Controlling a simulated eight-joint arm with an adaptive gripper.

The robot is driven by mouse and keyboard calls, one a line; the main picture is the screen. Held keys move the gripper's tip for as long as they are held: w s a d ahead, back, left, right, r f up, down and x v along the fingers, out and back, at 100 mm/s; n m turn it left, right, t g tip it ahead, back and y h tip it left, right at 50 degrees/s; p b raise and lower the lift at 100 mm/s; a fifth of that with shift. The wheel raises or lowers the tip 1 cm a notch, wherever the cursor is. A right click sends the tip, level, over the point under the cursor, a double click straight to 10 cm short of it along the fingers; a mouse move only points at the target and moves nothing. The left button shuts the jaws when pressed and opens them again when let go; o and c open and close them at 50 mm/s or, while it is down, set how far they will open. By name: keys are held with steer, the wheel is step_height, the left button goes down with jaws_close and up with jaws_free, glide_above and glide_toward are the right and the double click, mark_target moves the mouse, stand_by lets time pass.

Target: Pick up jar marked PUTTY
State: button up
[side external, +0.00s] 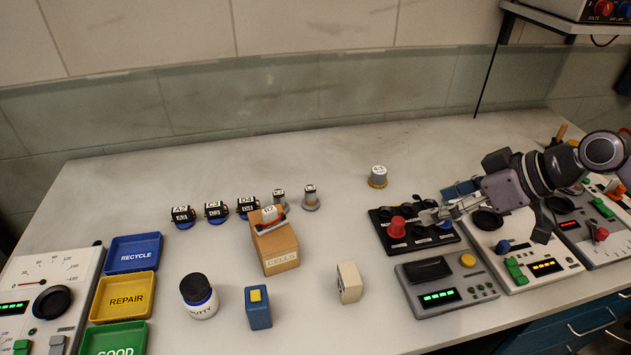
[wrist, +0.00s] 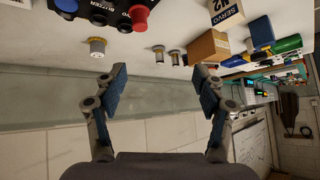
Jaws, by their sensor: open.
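The jar marked PUTTY (side external: 199,303) stands upright on the bench at the lower left in the side view. It is white with a black lid, and its label faces the camera. I cannot make the jar out in the wrist view. My gripper (side external: 430,215) is far to the right of the jar, over the black panel with the red knob. In the wrist view my gripper (wrist: 160,72) has its two fingers spread wide with nothing between them.
Between jar and gripper stand a blue box (side external: 258,308), the CELLS carton (side external: 280,252) and a cream block (side external: 349,283). RECYCLE (side external: 134,253), REPAIR (side external: 125,296) and GOOD (side external: 114,340) trays lie left of the jar. The black panel (side external: 430,239) is under my gripper.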

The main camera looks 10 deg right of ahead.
steer(key=w+a+f+n+g+y, duration=0.1)
steer(key=a+n+y, duration=0.15)
steer(key=a, duration=0.65)
steer(key=w+a+f+n+g+y, duration=0.1)
steer(key=w+a+n+y, duration=0.15)
steer(key=a, duration=0.75)
steer(key=n+g+y, duration=0.3)
steer(key=n, duration=0.2)
glide_toward(193, 284)
steer(key=x, duration=0.4)
steer(key=shift+a+f, duration=0.1)
steer(key=shift+f, duration=0.1)
steer(key=shift+x, duration=2.9)
steer(key=shift+r, duration=0.15)
steer(key=c, duration=1.4)
